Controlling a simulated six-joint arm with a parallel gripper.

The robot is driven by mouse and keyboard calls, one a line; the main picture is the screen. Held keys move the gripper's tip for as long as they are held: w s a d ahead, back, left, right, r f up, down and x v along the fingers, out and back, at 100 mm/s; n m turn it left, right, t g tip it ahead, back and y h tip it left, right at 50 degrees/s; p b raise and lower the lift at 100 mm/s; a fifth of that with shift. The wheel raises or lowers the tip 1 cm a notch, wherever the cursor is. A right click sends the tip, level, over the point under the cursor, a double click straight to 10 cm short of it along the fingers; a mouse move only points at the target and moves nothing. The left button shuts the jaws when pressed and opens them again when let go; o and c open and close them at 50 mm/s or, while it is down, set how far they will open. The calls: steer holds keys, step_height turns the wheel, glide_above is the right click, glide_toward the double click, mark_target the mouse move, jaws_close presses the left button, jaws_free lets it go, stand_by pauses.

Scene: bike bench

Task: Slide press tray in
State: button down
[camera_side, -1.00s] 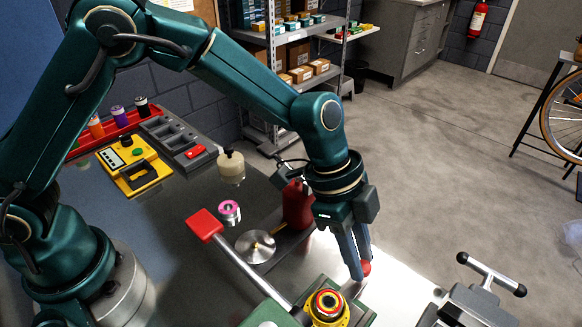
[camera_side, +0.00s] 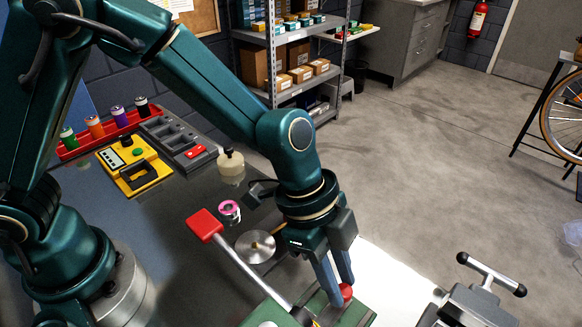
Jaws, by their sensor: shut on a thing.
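My gripper (camera_side: 338,278) is at the lower middle, its fingers shut on a small red knob (camera_side: 346,292), apparently the press tray's handle. The green press body or tray rail (camera_side: 352,315) shows just below the knob; I cannot tell which part it is. Only a sliver of yellow shows at the bottom edge, so the tray's load is mostly hidden. The press lever, a grey rod with a red grip (camera_side: 205,225), slants down toward the press at the bottom edge.
A silver disc (camera_side: 255,246), a pink-and-white spool (camera_side: 229,211) and a cream jar (camera_side: 231,166) stand on the bench left of my gripper. A yellow device (camera_side: 133,168) and a red rack of coloured bottles (camera_side: 107,131) are farther back. A grey clamp with a T-handle (camera_side: 478,295) is at the right.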

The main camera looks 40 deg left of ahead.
steer(key=shift+d+r, duration=0.1)
steer(key=c, duration=0.6)
jaws_free()
steer(key=shift+c, duration=0.2)
steer(key=shift+v, duration=2.6)
